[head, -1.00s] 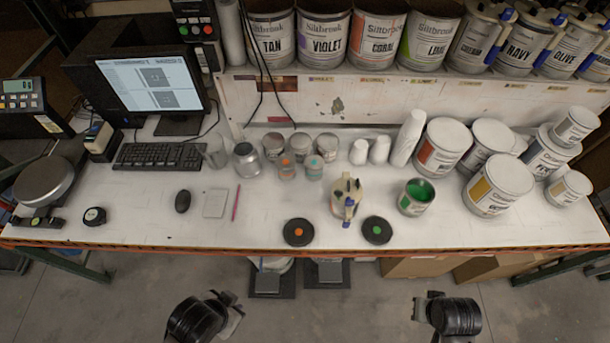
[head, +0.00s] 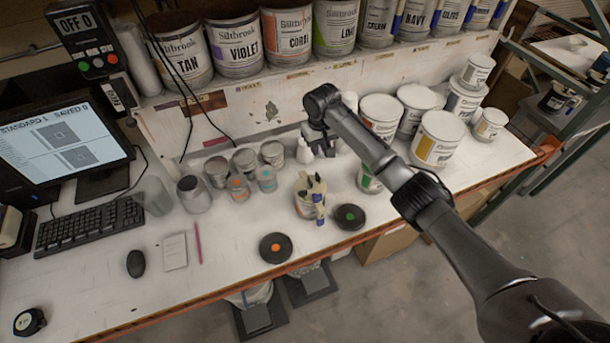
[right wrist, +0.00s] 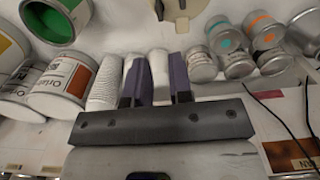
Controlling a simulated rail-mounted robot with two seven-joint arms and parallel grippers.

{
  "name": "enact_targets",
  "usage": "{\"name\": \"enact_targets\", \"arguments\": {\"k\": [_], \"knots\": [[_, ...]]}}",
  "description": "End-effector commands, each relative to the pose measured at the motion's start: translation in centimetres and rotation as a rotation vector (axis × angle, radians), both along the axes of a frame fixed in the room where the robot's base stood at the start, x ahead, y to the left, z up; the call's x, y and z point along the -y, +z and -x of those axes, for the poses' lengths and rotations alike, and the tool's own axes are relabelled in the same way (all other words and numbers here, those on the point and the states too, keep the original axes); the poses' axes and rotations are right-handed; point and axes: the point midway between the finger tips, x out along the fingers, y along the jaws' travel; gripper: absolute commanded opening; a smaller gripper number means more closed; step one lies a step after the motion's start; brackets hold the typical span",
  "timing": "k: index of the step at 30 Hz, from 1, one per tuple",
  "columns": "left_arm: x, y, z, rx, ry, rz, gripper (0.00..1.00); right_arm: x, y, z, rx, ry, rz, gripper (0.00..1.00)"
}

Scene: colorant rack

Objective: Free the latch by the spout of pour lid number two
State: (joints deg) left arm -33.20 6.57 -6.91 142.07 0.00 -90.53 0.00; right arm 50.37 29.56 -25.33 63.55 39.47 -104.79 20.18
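A small can with a cream pour lid (head: 311,186) stands on the bench, with dark latches on top and a blue part at its front. No number is readable on it. A piece of the lid (right wrist: 178,8) shows at the top edge of the right wrist view. My right gripper (head: 318,138) is above the back of the bench, behind the lid and apart from it. In the right wrist view its two fingers (right wrist: 158,80) are spread, with white bottles beyond them and nothing held. My left gripper is out of view.
Two black discs, one orange-dotted (head: 275,248) and one green-dotted (head: 350,216), lie near the front edge. Small jars (head: 245,162) stand left of the lid. An open green paint can (head: 369,180) and larger white cans (head: 438,138) stand right. Labelled cans (head: 235,48) line the shelf.

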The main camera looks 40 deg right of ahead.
Motion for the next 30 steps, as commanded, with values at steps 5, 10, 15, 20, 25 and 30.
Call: {"name": "enact_targets", "arguments": {"k": [5,10,15,20,25,30], "knots": [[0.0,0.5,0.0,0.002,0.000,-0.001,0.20,0.0,-3.0,0.1,-0.006,0.001,0.001,0.20],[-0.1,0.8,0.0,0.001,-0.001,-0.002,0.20,-0.1,-6.3,0.1,-0.004,0.001,0.000,0.20],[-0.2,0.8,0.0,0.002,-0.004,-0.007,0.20,-0.1,-9.2,0.1,-0.003,0.002,0.000,0.20],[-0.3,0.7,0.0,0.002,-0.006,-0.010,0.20,-0.1,-11.2,0.1,-0.002,0.002,0.001,0.20],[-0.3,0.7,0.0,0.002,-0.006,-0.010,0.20,-0.1,-12.4,0.1,-0.001,0.003,0.001,0.20],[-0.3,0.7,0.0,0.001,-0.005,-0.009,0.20,-0.1,-12.8,0.1,0.001,0.003,0.001,0.20]]}}
